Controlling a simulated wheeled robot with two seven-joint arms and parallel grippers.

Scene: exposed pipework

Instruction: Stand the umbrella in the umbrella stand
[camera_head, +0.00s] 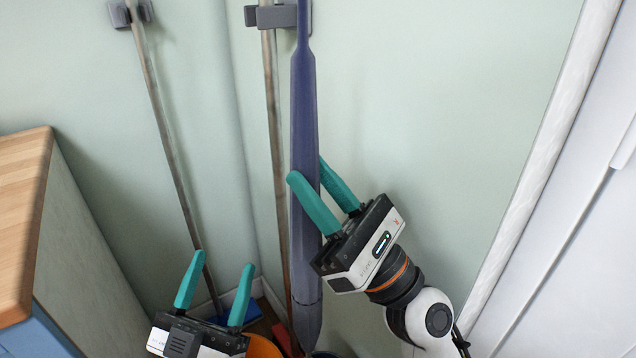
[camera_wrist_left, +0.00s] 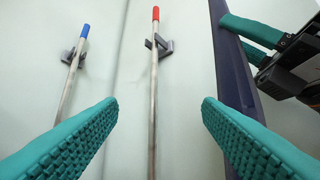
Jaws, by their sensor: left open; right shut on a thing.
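The folded dark blue umbrella (camera_head: 304,100) stands nearly upright, narrow end down, in front of the wall. My right gripper (camera_head: 308,172) is shut on the umbrella around its middle. The umbrella's top is cut off by the frame edge. A dark rim (camera_head: 325,354) shows at the bottom edge by the umbrella's tip; it may be the umbrella stand, but I cannot tell whether the tip is inside it. My left gripper (camera_head: 222,266) is open and empty, low and left of the umbrella. The left wrist view shows the umbrella (camera_wrist_left: 234,85) right of the open left fingers.
Two long poles hang in grey wall clips: one with a blue end (camera_wrist_left: 85,31) and one with a red end (camera_wrist_left: 156,14). An orange bucket (camera_head: 263,346) is beside my left gripper. A wood-topped cabinet (camera_head: 25,215) stands left, a white door (camera_head: 590,250) right.

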